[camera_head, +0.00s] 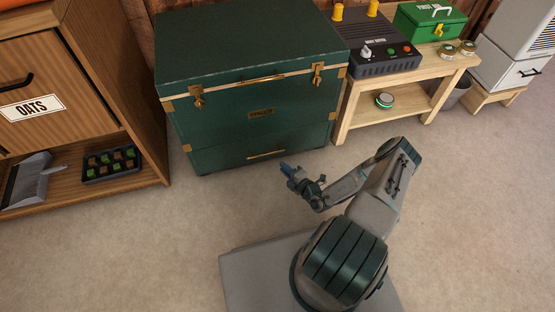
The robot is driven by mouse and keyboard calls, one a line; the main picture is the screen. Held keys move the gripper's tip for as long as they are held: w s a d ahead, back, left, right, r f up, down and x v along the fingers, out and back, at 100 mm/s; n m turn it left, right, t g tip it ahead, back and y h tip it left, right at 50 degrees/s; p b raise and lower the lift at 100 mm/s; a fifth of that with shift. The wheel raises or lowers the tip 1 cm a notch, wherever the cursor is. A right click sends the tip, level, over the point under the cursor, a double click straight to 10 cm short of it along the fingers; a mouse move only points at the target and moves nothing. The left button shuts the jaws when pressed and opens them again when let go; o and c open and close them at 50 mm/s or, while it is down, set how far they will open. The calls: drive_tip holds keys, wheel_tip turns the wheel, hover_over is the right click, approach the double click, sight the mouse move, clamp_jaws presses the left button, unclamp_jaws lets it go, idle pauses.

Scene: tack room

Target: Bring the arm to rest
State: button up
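My arm is raised above my base in the lower middle of the head view, bent at the elbow. Its forearm reaches back down to the left. My gripper (288,170) is at the end, pointing up and left, over bare floor in front of the green trunk (252,125). It appears apart from the trunk and the other furniture. The fingers are small and dark with a bluish part at the tip.
A wooden cabinet (85,60) labelled OATS stands left, with a scoop (30,182) and a dark tray (84,176) on its low shelf. A wooden bench (345,118) at right bears a dark device (385,62) and a green first aid box (430,24). The carpet (150,250) is clear.

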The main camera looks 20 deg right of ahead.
drive_tip(key=shift+s+d+r, duration=0.1)
drive_tip(key=shift+s+d, duration=0.15)
drive_tip(key=shift+s, duration=0.45)
drive_tip(key=s+a+r+n+g+y+p, duration=0.1)
drive_tip(key=a+r+n+g+y+p, duration=0.25)
drive_tip(key=r+n, duration=0.85)
drive_tip(key=a+r+n+g+p, duration=0.2)
drive_tip(key=r+n+g+p, duration=0.4)
drive_tip(key=r, duration=1.2)
drive_tip(key=s+a+r+n+g+y+p, duration=0.15)
drive_tip(key=r+n+g+p, duration=0.35)
drive_tip(key=r+n, duration=0.65)
drive_tip(key=s+r+n+t+h+p, duration=0.1)
drive_tip(key=s+r+n+h+p, duration=0.2)
drive_tip(key=r, duration=1.2)
drive_tip(key=s+r+n+h+p, duration=0.4)
drive_tip(key=s+r+n+p, duration=0.5)
drive_tip(key=r, duration=0.6)
drive_tip(key=s+r+n+t+h+p, duration=0.1)
drive_tip(key=s+r+n+h+p, duration=0.3)
drive_tip(key=r, duration=1.1)
drive_tip(key=shift+s+d+n+t+p, duration=0.4)
drive_tip(key=shift+s+n+p, duration=1.15)
drive_tip(key=shift+n, duration=0.7)
drive_tip(key=shift+s, duration=0.1)
